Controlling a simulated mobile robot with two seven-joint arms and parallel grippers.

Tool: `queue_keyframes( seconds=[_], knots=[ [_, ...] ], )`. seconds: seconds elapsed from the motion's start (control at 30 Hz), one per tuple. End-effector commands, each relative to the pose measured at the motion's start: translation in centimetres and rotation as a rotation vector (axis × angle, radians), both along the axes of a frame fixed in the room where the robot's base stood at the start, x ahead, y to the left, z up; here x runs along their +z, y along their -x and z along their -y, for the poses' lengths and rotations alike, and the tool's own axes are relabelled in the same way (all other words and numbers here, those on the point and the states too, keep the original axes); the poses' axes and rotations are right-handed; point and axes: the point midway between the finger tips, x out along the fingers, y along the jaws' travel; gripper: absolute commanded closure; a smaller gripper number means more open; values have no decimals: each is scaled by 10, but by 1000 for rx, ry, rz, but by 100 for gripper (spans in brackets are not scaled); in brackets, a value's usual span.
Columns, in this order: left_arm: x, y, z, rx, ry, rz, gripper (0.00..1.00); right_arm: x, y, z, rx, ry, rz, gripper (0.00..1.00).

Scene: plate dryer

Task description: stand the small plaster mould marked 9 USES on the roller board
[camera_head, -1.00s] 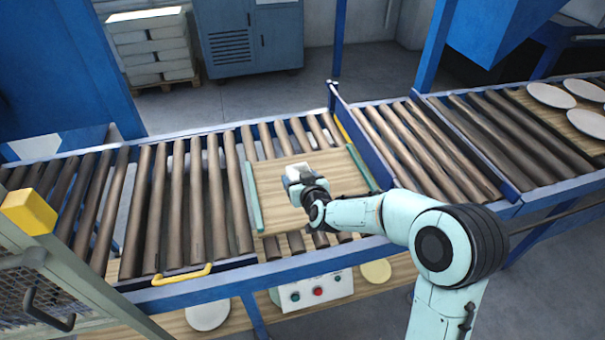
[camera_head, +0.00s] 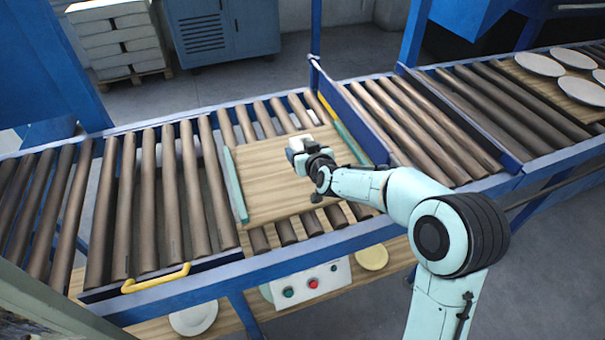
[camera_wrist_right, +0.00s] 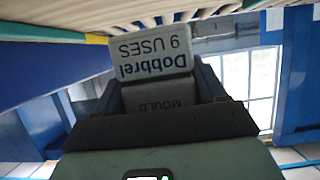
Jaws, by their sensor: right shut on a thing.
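The small plaster mould (camera_head: 301,143) is a pale block in my right gripper (camera_head: 303,155). In the right wrist view the mould (camera_wrist_right: 152,52) shows the upside-down words "Dobbrel" and "9 USES", with "MOULD" on a lower face. My right gripper (camera_wrist_right: 157,85) is shut on it, one finger on each side. The roller board (camera_head: 265,195) is a wooden panel with green side strips, lying on the rollers. The mould is over its far part; I cannot tell whether it touches the board. My left gripper is not in view.
A blue divider (camera_head: 352,112) stands just right of the board. Bare rollers (camera_head: 150,200) lie to the left. White plates (camera_head: 540,64) are on a board at the far right. A yellow handle (camera_head: 156,278) is on the near frame. Most of the roller board is clear.

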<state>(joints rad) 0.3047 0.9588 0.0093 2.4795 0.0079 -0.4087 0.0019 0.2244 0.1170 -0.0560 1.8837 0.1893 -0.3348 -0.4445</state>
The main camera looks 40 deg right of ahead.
Motion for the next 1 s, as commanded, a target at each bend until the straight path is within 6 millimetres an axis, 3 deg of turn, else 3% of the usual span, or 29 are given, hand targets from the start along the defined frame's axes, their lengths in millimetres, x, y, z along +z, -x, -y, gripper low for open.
queue_keyframes(
  seconds=[0.27,0.5,0.9,0.93,1.0],
  knots=[
    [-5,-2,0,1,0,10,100,-22,0,0,-1,1,4,79],
    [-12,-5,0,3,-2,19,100,-57,0,1,-2,0,2,79],
    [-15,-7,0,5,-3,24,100,-63,0,0,0,2,6,79],
    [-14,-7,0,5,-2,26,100,-63,0,0,0,1,2,23],
    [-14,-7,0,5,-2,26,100,-63,0,0,0,0,2,4]
  ],
)
